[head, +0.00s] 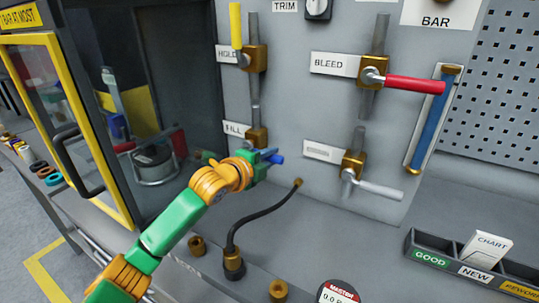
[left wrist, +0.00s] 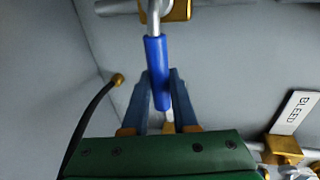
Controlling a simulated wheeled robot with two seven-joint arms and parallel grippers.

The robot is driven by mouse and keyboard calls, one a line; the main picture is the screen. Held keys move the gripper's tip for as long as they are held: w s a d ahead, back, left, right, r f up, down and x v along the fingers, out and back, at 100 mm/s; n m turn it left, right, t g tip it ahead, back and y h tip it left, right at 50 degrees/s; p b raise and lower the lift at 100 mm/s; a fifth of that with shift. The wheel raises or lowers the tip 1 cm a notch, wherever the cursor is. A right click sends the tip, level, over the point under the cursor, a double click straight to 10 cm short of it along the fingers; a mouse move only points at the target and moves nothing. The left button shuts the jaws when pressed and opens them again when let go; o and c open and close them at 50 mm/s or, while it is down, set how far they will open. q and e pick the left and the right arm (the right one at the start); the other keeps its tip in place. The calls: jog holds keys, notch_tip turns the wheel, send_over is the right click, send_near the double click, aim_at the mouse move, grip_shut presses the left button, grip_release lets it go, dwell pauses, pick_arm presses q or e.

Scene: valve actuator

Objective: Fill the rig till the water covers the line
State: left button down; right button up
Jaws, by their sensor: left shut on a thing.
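The valve labelled FILL (head: 235,128) is low on the grey panel, with a brass body (head: 256,137). Its blue handle (head: 278,160) points to the right in the head view. My left gripper (head: 265,155) is shut on this handle; the left wrist view shows the blue handle (left wrist: 154,60) between the fingers (left wrist: 162,92). A slanted sight tube (head: 430,130) with brass ends stands at the panel's right and shows blue along most of its length. I cannot make out a line on it. My right gripper is not in view.
The BLEED valve has a red handle (head: 415,85) and the HOLD valve a yellow one (head: 236,25). A white-handled valve (head: 375,188) is right of my gripper. A black hose (head: 250,218) rises from the bench. A yellow-framed door (head: 90,130) is at left, a divided tray (head: 450,263) at right.

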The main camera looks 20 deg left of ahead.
aim_at(268, 160)
pick_arm(q)
jog(key=shift+f, duration=0.1)
jog(key=c, duration=0.7)
grip_release()
jog(key=shift+w, duration=0.1)
jog(key=b+v, duration=0.1)
jog(key=v, duration=0.5)
jog(key=shift+s+a+b, duration=0.1)
jog(key=shift+s+b, duration=0.2)
jog(key=shift+b, duration=0.05)
jog(key=shift+s, duration=0.25)
jog(key=shift+r, duration=0.25)
